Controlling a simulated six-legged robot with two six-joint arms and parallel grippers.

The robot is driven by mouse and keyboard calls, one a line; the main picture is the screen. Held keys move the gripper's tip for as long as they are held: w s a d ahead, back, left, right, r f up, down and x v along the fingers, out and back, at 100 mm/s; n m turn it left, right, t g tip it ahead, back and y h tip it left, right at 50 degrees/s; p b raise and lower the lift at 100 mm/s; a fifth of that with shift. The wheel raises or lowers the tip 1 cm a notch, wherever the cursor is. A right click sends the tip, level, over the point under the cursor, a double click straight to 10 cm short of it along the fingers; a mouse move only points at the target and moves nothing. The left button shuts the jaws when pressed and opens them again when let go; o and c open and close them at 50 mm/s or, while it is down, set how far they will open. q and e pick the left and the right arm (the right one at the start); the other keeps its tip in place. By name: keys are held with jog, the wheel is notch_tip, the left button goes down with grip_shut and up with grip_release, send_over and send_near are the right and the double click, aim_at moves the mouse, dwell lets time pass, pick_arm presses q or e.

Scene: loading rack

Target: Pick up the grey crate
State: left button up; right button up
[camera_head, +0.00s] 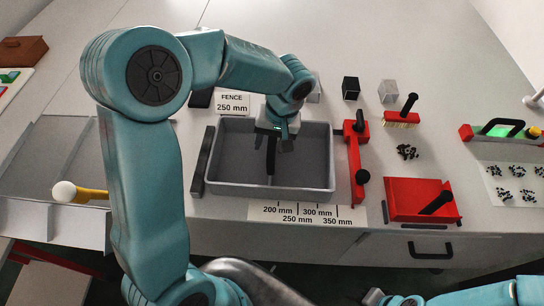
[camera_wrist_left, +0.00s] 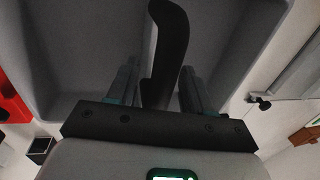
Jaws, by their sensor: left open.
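The grey crate (camera_head: 213,160) is an open, rectangular box standing on the pale worktop. It looks empty apart from a dark upright piece inside its middle. In the left wrist view, the crate's inside (camera_wrist_left: 75,50) fills much of the picture, and my left fingers (camera_wrist_left: 160,90) are apart. A dark curved piece (camera_wrist_left: 170,45) shows between them; I cannot tell whether it belongs to the gripper. Whether the fingers touch the wall is unclear.
A black bar (camera_head: 203,162) stands left of the crate and a red clamp (camera_head: 356,160) right of it. A distance scale (camera_head: 307,213) runs along the front.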

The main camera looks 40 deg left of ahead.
pick_arm(q)
jog(key=shift+s+d, duration=0.15)
jog(key=shift+d, duration=0.05)
jog(key=shift+a, duration=0.1)
grip_shut()
dwell(1.1)
